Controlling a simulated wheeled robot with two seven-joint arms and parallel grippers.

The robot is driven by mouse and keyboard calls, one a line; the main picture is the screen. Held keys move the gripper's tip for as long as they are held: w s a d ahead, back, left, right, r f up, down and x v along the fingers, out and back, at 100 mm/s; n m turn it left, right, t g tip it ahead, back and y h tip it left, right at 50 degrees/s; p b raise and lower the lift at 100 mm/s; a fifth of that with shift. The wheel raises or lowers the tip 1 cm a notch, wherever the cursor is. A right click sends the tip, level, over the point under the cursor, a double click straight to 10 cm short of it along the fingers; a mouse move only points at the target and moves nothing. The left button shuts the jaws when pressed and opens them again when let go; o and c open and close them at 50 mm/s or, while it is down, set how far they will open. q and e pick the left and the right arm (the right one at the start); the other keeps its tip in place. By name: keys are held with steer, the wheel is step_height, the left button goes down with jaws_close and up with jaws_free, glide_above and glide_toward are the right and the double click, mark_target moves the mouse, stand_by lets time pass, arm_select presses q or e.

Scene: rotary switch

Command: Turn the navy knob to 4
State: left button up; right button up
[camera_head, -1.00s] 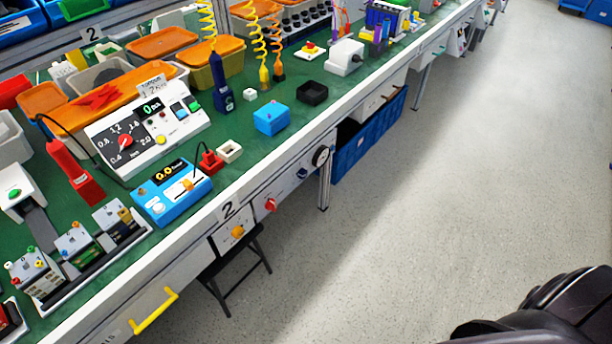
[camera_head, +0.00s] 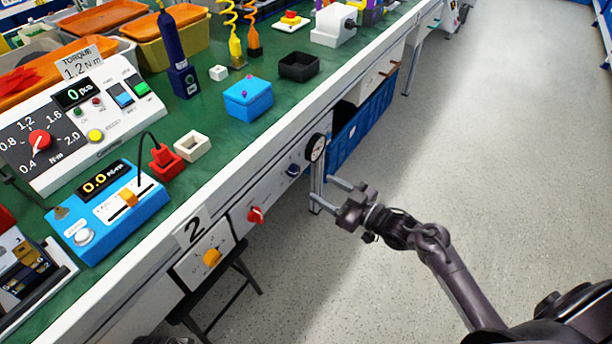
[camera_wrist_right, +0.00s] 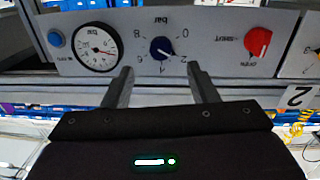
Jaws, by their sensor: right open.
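The navy knob (camera_head: 293,171) is on the white front panel under the bench edge. In the right wrist view the navy knob (camera_wrist_right: 162,48) shows upside down, in a dial of numbers marked bar. Its pale mark seems to point toward the 2. My right gripper (camera_head: 322,190) is open and empty, in front of the panel. In the wrist view its fingertips (camera_wrist_right: 160,70) lie to either side below the knob, apart from it. My left gripper is not in view.
A round gauge (camera_head: 316,147) and a red knob (camera_head: 256,214) flank the navy knob on the panel. An orange knob (camera_head: 212,257) is lower left. A blue button (camera_wrist_right: 55,38) shows beside the gauge. The bench top (camera_head: 222,128) holds several devices. The floor at right is clear.

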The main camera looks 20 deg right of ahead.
mark_target(297, 172)
steer(key=x, duration=0.6)
steer(key=shift+w+a+r+b, duration=0.2)
steer(key=shift+r+b, duration=0.15)
steer(key=shift+b, duration=0.05)
steer(key=shift+w+a, duration=0.4)
steer(key=shift+w, duration=0.05)
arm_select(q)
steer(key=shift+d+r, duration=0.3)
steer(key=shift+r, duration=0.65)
arm_select(e)
steer(key=c, duration=1)
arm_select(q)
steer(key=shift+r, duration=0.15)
